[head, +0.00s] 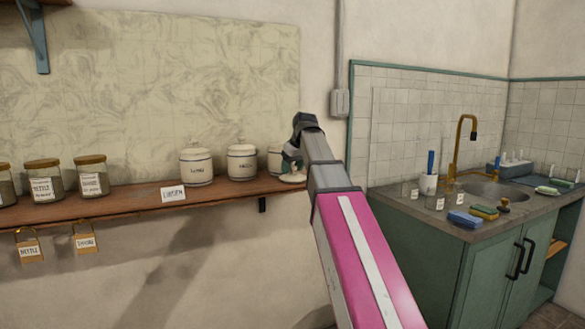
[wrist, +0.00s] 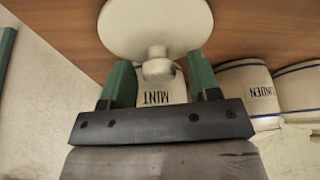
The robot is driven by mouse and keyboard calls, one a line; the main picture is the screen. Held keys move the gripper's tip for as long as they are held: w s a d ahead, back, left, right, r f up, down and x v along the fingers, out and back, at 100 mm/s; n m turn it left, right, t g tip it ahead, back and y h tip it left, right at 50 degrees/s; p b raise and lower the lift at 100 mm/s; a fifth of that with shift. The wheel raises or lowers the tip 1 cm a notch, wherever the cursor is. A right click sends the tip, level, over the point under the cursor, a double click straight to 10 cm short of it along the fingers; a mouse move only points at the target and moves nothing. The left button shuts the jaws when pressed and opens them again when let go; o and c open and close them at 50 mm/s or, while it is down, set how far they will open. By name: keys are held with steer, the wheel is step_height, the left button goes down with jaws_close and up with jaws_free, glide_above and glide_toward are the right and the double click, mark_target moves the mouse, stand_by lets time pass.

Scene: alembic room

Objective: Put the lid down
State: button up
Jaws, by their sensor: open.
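The white round lid (head: 293,178) appears to lie on the wooden shelf (head: 130,203), near its right end. In the wrist view the lid (wrist: 155,22) shows as a pale disc with its knob (wrist: 158,66) towards me. My gripper (head: 291,158) is above the lid. In the wrist view the green fingers of my gripper (wrist: 160,78) stand apart on either side of the knob, with gaps visible. The white jar marked MINT (wrist: 155,92) is right behind the lid; in the head view this jar (head: 274,161) is partly hidden by my gripper.
Two lidded white jars, one marked LINDEN (head: 242,163) and another (head: 196,167), stand left of the mint jar. Glass jars (head: 92,180) stand farther left. A sink counter (head: 440,212) with small items is at right.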

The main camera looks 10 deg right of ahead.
steer(key=v, duration=1.2)
steer(key=shift+r, duration=0.2)
steer(key=shift+w, duration=0.1)
